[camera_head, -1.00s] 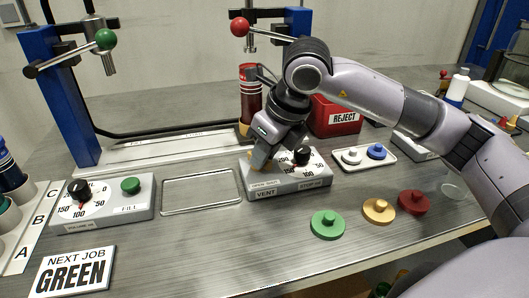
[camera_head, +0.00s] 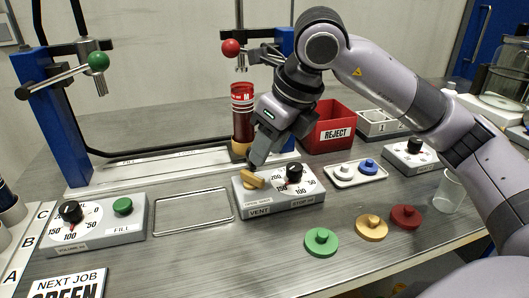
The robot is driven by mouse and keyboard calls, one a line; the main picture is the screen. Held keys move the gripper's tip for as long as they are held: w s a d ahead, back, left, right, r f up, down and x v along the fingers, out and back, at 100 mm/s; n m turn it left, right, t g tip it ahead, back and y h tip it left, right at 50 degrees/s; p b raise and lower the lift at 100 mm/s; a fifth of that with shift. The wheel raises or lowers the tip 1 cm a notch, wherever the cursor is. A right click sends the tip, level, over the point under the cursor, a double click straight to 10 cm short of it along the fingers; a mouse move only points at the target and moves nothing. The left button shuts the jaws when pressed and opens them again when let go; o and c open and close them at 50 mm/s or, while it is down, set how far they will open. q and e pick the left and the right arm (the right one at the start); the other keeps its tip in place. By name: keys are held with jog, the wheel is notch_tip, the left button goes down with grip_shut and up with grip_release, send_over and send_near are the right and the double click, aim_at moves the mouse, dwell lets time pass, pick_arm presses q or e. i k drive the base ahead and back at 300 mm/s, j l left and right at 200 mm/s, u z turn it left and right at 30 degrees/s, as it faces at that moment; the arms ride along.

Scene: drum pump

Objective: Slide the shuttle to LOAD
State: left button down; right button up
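A pale rail (camera_head: 120,176) runs across the back of the bench between two blue posts. A red cylinder (camera_head: 243,112) with a yellow base stands upright at the rail's right part; its lower part is partly hidden by my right gripper. I cannot make out the shuttle apart from the cylinder and its base. My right gripper (camera_head: 258,163) points down just above the yellow knob (camera_head: 252,179) on the grey VENT box (camera_head: 285,200). Its fingers look close together, but the gap does not show clearly. My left gripper is out of view.
A grey FILL box (camera_head: 100,228) with a green button stands at left. An empty tray (camera_head: 160,223) lies between the boxes. Green (camera_head: 320,243), yellow (camera_head: 371,228) and red (camera_head: 405,217) knobbed discs lie in front. A red REJECT bin (camera_head: 330,135) stands behind.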

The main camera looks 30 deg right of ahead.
aim_at(239, 152)
jog(key=k, duration=1)
